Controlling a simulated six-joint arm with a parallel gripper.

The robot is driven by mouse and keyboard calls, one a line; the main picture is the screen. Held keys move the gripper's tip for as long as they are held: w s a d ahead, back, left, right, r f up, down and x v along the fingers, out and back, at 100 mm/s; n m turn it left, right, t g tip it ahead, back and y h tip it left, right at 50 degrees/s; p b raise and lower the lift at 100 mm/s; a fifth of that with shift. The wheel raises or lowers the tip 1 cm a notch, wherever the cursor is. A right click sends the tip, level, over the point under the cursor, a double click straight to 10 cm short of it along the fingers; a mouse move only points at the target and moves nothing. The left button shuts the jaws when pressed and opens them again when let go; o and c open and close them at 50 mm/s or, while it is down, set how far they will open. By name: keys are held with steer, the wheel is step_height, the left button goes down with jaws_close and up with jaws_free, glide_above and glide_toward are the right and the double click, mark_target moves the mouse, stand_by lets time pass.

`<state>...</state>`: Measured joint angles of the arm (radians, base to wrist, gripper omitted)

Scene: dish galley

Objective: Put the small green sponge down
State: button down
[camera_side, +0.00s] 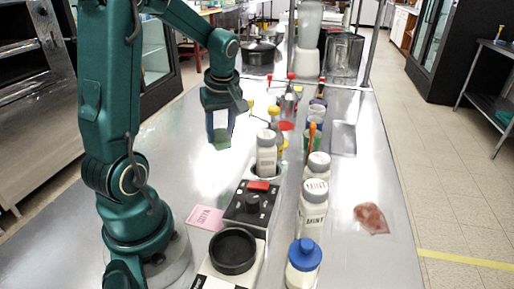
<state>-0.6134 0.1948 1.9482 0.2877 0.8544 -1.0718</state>
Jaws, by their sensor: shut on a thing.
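The small green sponge (221,139) is held low between the fingers of my gripper (220,128). My gripper points down over the bare steel counter, left of the row of bottles. The fingers are shut on the sponge, and its lower part shows below them. I cannot tell whether the sponge touches the counter.
White bottles with grey lids (313,208) and a blue-lidded jar (303,262) stand along the middle. A reddish piece (371,218) lies at right. The steel counter (180,150) is clear left of the gripper.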

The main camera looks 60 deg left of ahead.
steer(key=w+a+f+m, duration=0.1)
steer(key=w+a+m, duration=0.1)
steer(key=w+a+f+m+t, duration=0.1)
steer(key=w+a+f+m, duration=0.1)
steer(key=shift+w+a+f, duration=0.1)
steer(key=shift+w+a, duration=0.05)
steer(key=shift+w, duration=0.15)
steer(key=shift+f, duration=2.35)
steer(key=shift+c, duration=1.9)
jaws_free()
steer(key=shift+f, duration=0.15)
